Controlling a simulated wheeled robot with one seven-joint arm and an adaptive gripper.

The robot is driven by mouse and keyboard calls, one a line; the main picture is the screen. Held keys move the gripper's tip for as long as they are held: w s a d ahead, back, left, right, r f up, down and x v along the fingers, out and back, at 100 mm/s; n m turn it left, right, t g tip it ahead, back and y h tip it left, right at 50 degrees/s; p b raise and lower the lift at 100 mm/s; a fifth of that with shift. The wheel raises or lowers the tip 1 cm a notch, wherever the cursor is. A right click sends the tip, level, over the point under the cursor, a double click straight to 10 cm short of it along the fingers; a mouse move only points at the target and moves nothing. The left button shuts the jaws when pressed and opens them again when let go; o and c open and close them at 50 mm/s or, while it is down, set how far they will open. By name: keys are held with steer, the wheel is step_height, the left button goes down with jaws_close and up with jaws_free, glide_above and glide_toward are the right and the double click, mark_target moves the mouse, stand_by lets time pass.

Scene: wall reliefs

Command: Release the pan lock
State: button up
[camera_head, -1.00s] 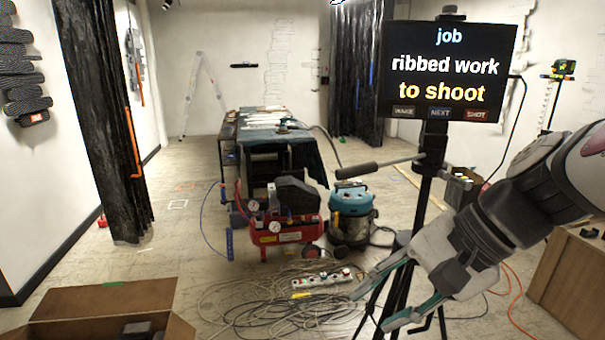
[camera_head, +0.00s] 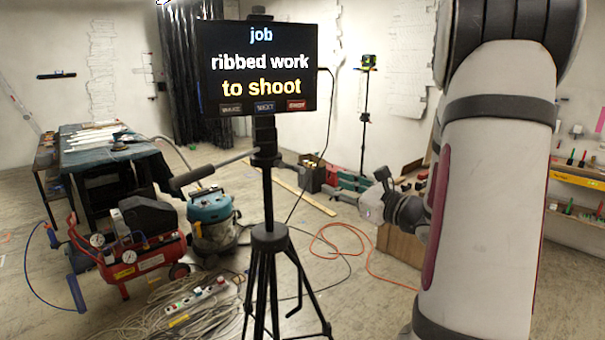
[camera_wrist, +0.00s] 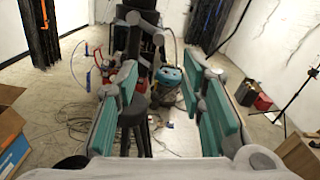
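The tripod (camera_head: 269,240) stands upright in the head view and carries a black screen (camera_head: 258,65) reading "job, ribbed work, to shoot". A bar handle with a dark grip (camera_head: 190,176) sticks out to the left of the tripod head (camera_head: 265,150). I cannot make out a separate pan lock knob. In the wrist view my gripper (camera_wrist: 165,88) is open, its teal-padded fingers wide apart and apparently empty. Dark tripod parts show behind and beside the left finger, which partly hides them; contact cannot be told. In the head view the fingers do not show.
A red compressor (camera_head: 128,262) and a teal vacuum (camera_head: 212,222) stand left of the tripod. Cables and a power strip (camera_head: 197,298) lie on the floor. An orange hose (camera_head: 345,250) lies to the right. A cardboard box (camera_wrist: 10,125) is at left in the wrist view.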

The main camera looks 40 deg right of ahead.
mark_target(305, 173)
steer(key=w, duration=0.7)
steer(key=w+p, duration=0.1)
steer(key=w, duration=0.3)
steer(key=shift+w+a, duration=0.2)
steer(key=shift+a, duration=0.05)
jaws_close()
